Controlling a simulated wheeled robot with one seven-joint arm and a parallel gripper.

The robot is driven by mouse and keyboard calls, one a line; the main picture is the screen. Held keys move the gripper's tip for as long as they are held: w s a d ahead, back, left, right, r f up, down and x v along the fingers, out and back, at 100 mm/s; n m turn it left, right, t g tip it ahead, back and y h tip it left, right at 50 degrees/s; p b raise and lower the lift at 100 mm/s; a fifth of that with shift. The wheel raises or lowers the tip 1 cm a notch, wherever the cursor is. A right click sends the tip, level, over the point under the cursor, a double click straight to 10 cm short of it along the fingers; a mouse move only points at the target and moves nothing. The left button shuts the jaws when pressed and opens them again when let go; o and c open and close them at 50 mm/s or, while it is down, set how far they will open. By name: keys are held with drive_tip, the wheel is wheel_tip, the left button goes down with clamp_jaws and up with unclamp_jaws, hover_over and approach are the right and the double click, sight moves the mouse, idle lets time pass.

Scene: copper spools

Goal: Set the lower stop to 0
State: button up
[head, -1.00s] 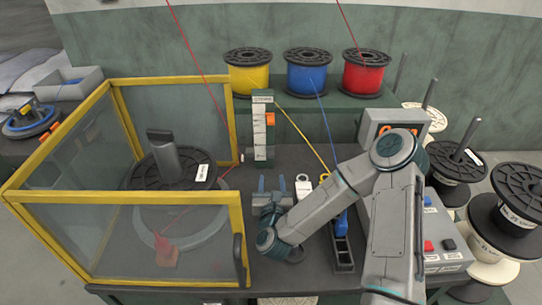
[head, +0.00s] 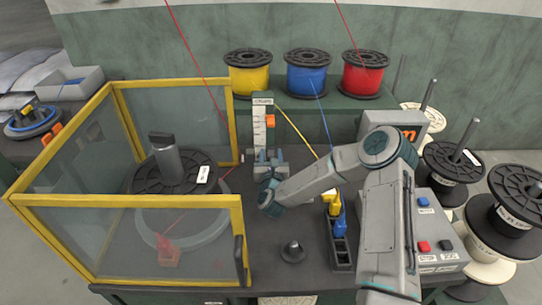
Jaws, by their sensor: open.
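The upright scale post (head: 259,122) stands behind the table's middle, with a pale marked strip on its face. An orange stop (head: 270,121) sits on its right side, near the top. No second stop shows; the post's lower part is hidden behind my gripper. My gripper (head: 270,156) is open, its two blue-grey fingers apart and pointing away from me, in front of the lower post. I cannot tell whether they touch it. Nothing shows between the fingers.
A yellow-framed guard (head: 240,215) around a black spool (head: 150,185) stands at left. A dark rack (head: 342,255) with yellow and blue plugs, a black knob (head: 292,251) and a button box (head: 440,262) are nearer. Yellow, blue and red wire spools line the back.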

drive_tip(key=shift+c, duration=0.3)
clamp_jaws()
drive_tip(key=shift+d+f+b, duration=0.15)
drive_tip(key=shift+f+b, duration=2.05)
drive_tip(key=shift+b, duration=0.05)
drive_tip(key=shift+f, duration=0.1)
drive_tip(key=shift+o, duration=0.3)
unclamp_jaws()
drive_tip(key=shift+d, duration=0.15)
drive_tip(key=shift+a, duration=0.3)
drive_tip(key=s+b, duration=0.1)
drive_tip(key=s, duration=1.3)
drive_tip(key=shift+w, duration=0.1)
